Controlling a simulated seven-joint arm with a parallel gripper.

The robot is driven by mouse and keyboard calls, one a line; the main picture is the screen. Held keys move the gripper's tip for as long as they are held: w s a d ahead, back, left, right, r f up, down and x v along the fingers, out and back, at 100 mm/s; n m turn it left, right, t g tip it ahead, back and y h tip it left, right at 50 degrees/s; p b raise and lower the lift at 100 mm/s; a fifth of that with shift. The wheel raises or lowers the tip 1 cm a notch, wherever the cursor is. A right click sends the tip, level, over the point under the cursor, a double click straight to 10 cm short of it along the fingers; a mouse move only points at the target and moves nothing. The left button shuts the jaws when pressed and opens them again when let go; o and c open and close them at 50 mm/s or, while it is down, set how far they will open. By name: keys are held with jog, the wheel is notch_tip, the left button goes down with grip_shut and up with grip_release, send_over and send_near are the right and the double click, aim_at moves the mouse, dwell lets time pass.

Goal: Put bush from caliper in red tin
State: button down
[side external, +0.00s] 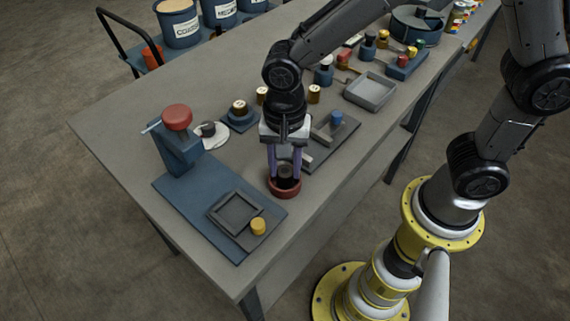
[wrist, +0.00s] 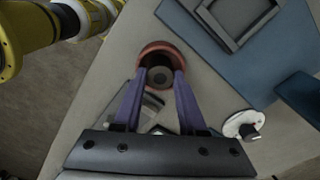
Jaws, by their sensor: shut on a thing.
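The red tin (side external: 285,190) is a low round open dish near the table's front edge, and it shows in the wrist view (wrist: 147,52). My gripper (side external: 285,176) points straight down over it, with its purple fingers shut on a dark round bush (side external: 286,171). In the wrist view the bush (wrist: 160,75) sits between the fingertips, inside the outline of the tin's rim. I cannot tell whether it touches the tin's floor. A dark plate with grey blocks (side external: 322,138), perhaps the caliper, lies just behind my gripper and is partly hidden.
A blue board (side external: 185,205) with a grey square tray (side external: 236,213) and a yellow cylinder (side external: 258,226) lies to the left. A blue press with a red knob (side external: 177,117) stands behind it. An empty grey tray (side external: 370,91) and several small parts are farther back.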

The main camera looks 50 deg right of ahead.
aim_at(285, 170)
jog(key=shift+f, duration=0.25)
jog(key=shift+c, duration=2.3)
grip_release()
notch_tip(285, 170, up, 11)
jog(key=s+d+r+n+t, duration=0.2)
jog(key=s+d+n, duration=0.3)
jog(key=d, duration=0.3)
jog(key=s+d+r+n+t, duration=0.2)
jog(key=s+d+n+t, duration=0.1)
jog(key=s+d+n, duration=0.3)
jog(key=shift+s+d+t, duration=0.3)
jog(key=shift+s+d, duration=0.25)
jog(key=shift+d, duration=0.8)
